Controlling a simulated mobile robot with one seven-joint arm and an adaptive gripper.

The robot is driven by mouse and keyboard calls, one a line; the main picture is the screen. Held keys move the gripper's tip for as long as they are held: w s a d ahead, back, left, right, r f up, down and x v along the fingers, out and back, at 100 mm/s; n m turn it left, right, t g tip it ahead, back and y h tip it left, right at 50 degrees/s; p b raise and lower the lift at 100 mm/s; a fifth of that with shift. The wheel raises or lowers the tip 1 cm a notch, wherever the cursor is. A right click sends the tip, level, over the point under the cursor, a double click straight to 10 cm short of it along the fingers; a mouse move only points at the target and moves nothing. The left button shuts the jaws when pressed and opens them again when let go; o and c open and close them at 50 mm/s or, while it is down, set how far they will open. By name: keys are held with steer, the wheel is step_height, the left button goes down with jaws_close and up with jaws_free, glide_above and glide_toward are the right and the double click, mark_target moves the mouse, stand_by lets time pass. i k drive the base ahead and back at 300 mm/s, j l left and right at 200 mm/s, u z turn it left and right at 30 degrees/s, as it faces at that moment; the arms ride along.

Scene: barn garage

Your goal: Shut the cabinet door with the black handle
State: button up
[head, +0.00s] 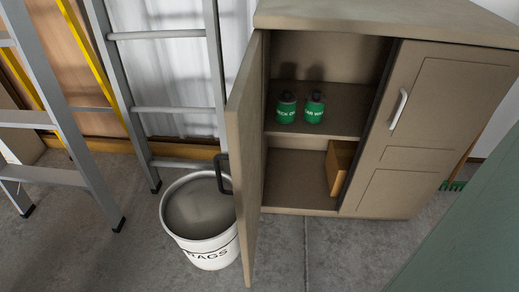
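The cabinet (440,22) is beige-brown. Its left door (246,150) stands wide open, swung out toward me and seen nearly edge-on. The black handle (223,174) is on the door's outer face, facing left, above the rim of a white bucket. The right door (425,125) is shut and has a white handle (398,109). My gripper is not in view.
Inside the cabinet, two green bottles (287,107) (314,107) stand on the shelf and a brown box (339,165) sits below. The white bucket marked "RAGS" (208,250) stands close left of the open door. Ladders (165,110) lean at the left. Floor (320,255) before the cabinet is clear.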

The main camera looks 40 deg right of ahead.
mark_target(242, 110)
steer(key=i+j+z, duration=0.25)
steer(key=z, duration=0.25)
steer(key=i+j+z, duration=0.15)
steer(key=j+z, duration=0.3)
steer(key=i+j+z, duration=0.15)
steer(key=j+z, duration=0.2)
steer(key=z, duration=0.15)
steer(key=j+z, duration=0.5)
